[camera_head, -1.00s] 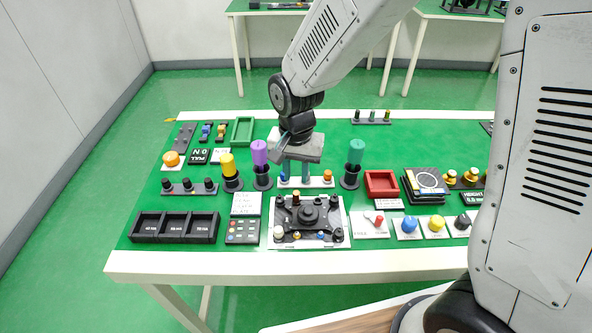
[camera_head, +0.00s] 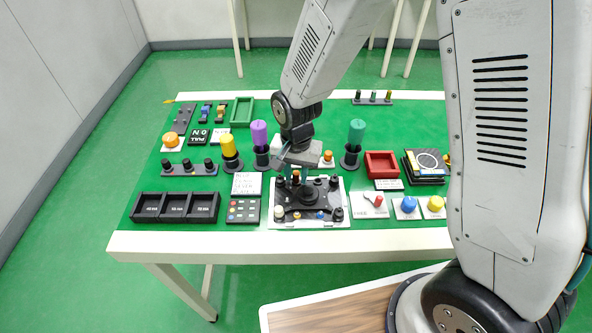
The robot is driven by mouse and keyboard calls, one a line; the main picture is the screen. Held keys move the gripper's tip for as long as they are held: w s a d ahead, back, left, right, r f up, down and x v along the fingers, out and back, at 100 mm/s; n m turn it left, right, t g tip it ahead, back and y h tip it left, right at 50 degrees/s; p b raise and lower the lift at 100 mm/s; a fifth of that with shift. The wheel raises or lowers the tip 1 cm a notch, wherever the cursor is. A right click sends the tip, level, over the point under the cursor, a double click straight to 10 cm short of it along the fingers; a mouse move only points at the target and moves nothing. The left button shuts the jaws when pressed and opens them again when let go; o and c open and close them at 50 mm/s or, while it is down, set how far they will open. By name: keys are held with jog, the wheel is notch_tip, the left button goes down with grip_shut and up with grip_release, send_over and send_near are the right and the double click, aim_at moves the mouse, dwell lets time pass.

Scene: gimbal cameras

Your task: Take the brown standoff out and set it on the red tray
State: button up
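The brown standoff (camera_head: 296,177) stands upright at the back left of the black fixture (camera_head: 318,206), which sits on a light plate. My gripper (camera_head: 295,174) points down over the back of this fixture, with its fingers around or just behind the standoff. The fingers are small and partly hidden, so I cannot tell whether they touch it or how far apart they are. The red tray (camera_head: 382,175) stands to the right of my gripper and looks empty.
A black three-compartment bin (camera_head: 175,218) is at the front left. Knob panels (camera_head: 407,214) line the front right. A green tray (camera_head: 241,124) lies at the back left.

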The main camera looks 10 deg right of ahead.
aim_at(296, 173)
grip_shut()
jog(key=n, duration=1.3)
jog(key=shift+r, duration=0.1)
jog(key=shift+r, duration=0.2)
jog(key=shift+r, duration=1.3)
